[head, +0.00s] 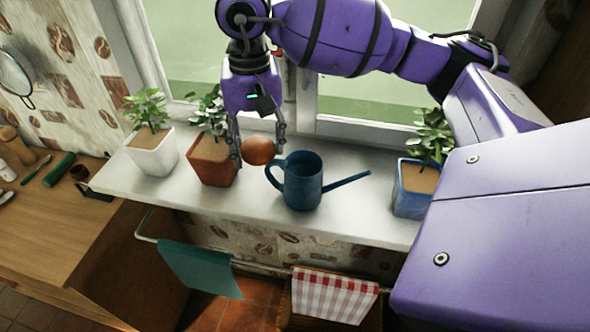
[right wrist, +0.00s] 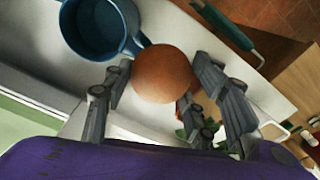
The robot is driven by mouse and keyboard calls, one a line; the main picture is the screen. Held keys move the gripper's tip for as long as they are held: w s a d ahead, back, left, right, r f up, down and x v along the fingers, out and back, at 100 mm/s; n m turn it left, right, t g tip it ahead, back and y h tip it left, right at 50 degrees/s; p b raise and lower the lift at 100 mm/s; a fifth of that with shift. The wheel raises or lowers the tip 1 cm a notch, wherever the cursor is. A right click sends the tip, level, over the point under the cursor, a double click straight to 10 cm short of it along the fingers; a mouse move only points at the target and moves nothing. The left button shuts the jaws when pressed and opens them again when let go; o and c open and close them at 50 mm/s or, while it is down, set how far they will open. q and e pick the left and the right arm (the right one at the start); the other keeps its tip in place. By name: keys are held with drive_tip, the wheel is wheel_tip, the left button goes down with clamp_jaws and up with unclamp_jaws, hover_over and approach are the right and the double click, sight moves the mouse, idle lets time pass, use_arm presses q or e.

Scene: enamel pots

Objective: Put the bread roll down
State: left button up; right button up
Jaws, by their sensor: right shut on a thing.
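The bread roll (head: 258,151) is round and brown. It shows large in the right wrist view (right wrist: 163,74), between the fingers. My right gripper (head: 259,148) points down over the windowsill (head: 345,212) and is shut on the roll. The roll is between the terracotta plant pot (head: 211,172) and the blue watering can (head: 303,185), close to the can's handle. In the right wrist view the watering can (right wrist: 98,24) is beside the roll. I cannot tell how far the roll is above the sill. My left gripper is not in view.
A white pot (head: 153,160) stands at the sill's left end and a blue pot (head: 411,196) at its right. Bare sill lies in front of the terracotta pot and the can. Below, a rail holds a teal towel (head: 200,268) and a checked towel (head: 333,296). A wooden counter (head: 50,225) is at left.

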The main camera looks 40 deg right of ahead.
hover_over(279, 172)
drive_tip(key=shift+n, duration=0.3)
wheel_tip(279, 172, down, 10)
drive_tip(key=shift+d+f, duration=0.1)
drive_tip(key=shift+f, duration=0.05)
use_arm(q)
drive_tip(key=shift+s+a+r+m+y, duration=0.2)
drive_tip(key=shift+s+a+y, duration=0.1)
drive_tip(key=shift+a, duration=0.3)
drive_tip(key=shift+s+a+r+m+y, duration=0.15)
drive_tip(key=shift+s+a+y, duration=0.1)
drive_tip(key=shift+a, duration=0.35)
use_arm(e)
drive_tip(key=shift+f, duration=0.1)
drive_tip(key=shift+f, duration=0.15)
drive_tip(key=o, duration=1.1)
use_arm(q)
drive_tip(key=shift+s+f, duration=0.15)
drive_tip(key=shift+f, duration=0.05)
use_arm(e)
drive_tip(key=shift+o, duration=0.3)
